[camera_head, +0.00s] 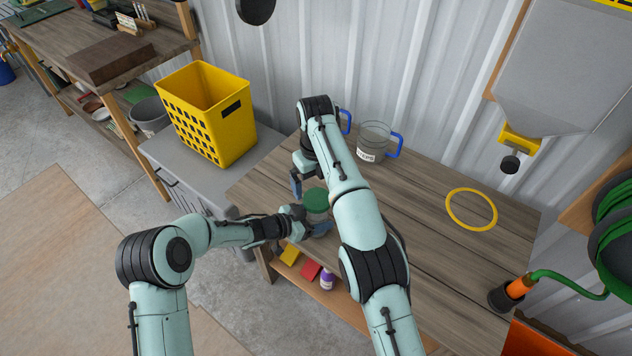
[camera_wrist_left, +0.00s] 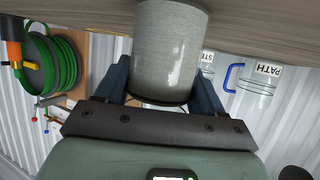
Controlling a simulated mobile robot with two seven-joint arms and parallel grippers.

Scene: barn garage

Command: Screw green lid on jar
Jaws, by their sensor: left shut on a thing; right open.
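The jar (camera_head: 318,216) is a greyish clear cylinder near the left end of the wooden table. The green lid (camera_head: 315,198) is at its top; I cannot tell whether it is threaded on. My left gripper (camera_head: 311,224) is shut on the jar's body from the front left. In the left wrist view the jar (camera_wrist_left: 170,50) sits between the two dark blue fingers of the left gripper (camera_wrist_left: 165,88); the lid is out of that view. My right gripper (camera_head: 307,182) is open just above and behind the lid, partly hidden by its own arm.
A labelled clear mug with a blue handle (camera_head: 373,143) stands at the back of the table (camera_head: 430,215), with another blue handle beside it. A yellow ring (camera_head: 471,209) lies at the right. A yellow basket (camera_head: 208,115) stands left on a grey cabinet. The table's middle right is clear.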

